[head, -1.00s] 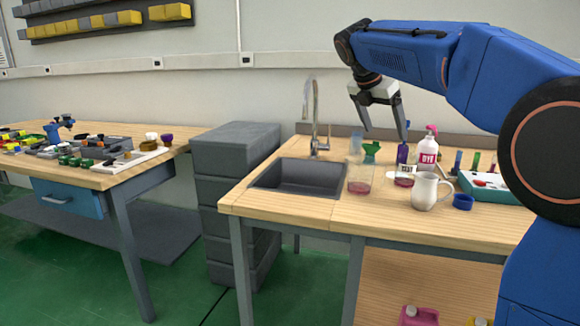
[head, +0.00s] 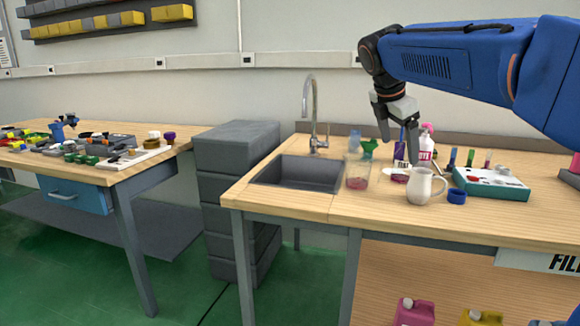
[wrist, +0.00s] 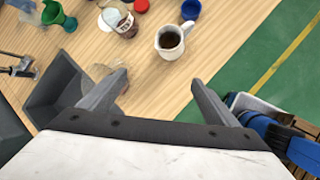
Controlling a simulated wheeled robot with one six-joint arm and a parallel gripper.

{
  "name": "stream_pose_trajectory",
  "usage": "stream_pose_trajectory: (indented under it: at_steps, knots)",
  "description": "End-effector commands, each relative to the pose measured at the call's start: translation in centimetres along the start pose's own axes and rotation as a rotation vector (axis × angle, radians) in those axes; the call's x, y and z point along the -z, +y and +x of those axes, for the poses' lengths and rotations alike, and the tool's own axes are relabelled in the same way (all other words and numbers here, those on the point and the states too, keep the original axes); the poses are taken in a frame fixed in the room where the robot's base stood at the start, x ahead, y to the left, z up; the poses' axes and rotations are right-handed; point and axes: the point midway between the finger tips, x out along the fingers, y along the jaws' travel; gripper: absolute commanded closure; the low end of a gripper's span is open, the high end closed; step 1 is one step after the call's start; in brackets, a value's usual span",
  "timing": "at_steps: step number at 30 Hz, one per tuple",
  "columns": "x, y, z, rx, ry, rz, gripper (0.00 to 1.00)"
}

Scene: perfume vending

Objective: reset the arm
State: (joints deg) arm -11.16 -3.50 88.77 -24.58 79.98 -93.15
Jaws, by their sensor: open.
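My blue arm reaches in from the right in the head view. My gripper (head: 396,135) hangs above the wooden workbench (head: 300,208), pointing down, with nothing between its fingers. In the wrist view my gripper (wrist: 158,88) shows its two fingers wide apart. Past the fingers stand a white mug (wrist: 172,40) with dark liquid in it and a labelled bottle (wrist: 122,18). The mug (head: 424,187) stands to the right of a clear beaker (head: 357,172) in the head view.
A sink (head: 300,173) with a tall tap (head: 313,115) lies left of the beaker. A blue cap (head: 456,196), a teal-edged device (head: 490,183) and a pink-topped bottle (head: 427,147) stand on the bench. Grey drawers (head: 235,165) separate it from a cluttered left table (head: 110,178).

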Motion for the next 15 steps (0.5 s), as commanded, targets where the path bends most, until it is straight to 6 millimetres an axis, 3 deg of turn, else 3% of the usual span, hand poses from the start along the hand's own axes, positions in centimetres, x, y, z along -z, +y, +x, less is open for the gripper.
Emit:
stream_pose_trajectory:
  at_steps: [8,15]
  knots:
    - [2.2,-9.2,1.5,-0.013,0.089,0.399,0.17]
    - [5.4,-17.4,3.7,0.003,0.176,0.785,0.17]
